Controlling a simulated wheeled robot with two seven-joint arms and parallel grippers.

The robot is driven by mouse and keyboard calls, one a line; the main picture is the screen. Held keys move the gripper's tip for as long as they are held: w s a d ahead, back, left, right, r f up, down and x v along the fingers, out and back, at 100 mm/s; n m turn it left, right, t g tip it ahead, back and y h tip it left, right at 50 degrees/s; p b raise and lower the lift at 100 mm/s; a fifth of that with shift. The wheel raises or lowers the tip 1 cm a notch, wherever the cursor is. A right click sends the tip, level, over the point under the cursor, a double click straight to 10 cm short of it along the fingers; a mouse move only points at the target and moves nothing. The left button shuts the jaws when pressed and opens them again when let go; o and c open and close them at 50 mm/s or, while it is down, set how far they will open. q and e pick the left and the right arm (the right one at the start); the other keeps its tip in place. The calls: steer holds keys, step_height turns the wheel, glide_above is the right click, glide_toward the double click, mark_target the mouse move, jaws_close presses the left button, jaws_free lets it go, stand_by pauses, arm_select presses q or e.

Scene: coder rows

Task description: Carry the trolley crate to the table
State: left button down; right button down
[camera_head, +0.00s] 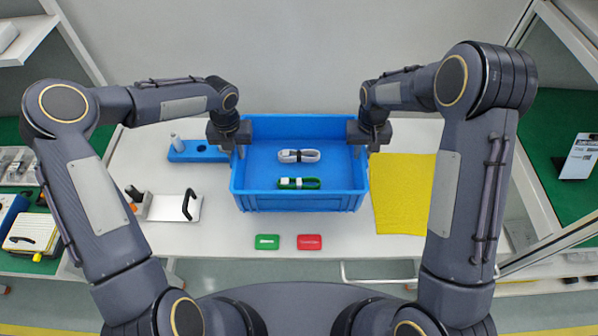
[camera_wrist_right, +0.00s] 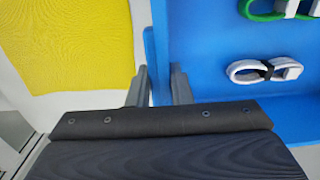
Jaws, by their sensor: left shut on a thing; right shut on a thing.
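The blue crate (camera_head: 300,201) is over the white table (camera_head: 220,226) in the head view; I cannot tell whether it touches the table top. Inside lie a white cable bundle (camera_head: 299,156) and a green cable bundle (camera_head: 299,183). My left gripper (camera_head: 238,150) is shut on the crate's left wall. My right gripper (camera_head: 363,150) is shut on its right wall. In the right wrist view the fingers (camera_wrist_right: 158,88) straddle the crate's blue wall (camera_wrist_right: 150,55), with the white bundle (camera_wrist_right: 262,72) and part of the green bundle inside.
A yellow mat (camera_head: 403,195) lies right of the crate. A blue holder (camera_head: 195,152) and a white board with a black handle (camera_head: 174,208) are at the left. A green label block (camera_head: 267,242) and a red one (camera_head: 309,242) lie in front. Shelves stand on both sides.

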mark_target(236, 171)
stand_by(0.4)
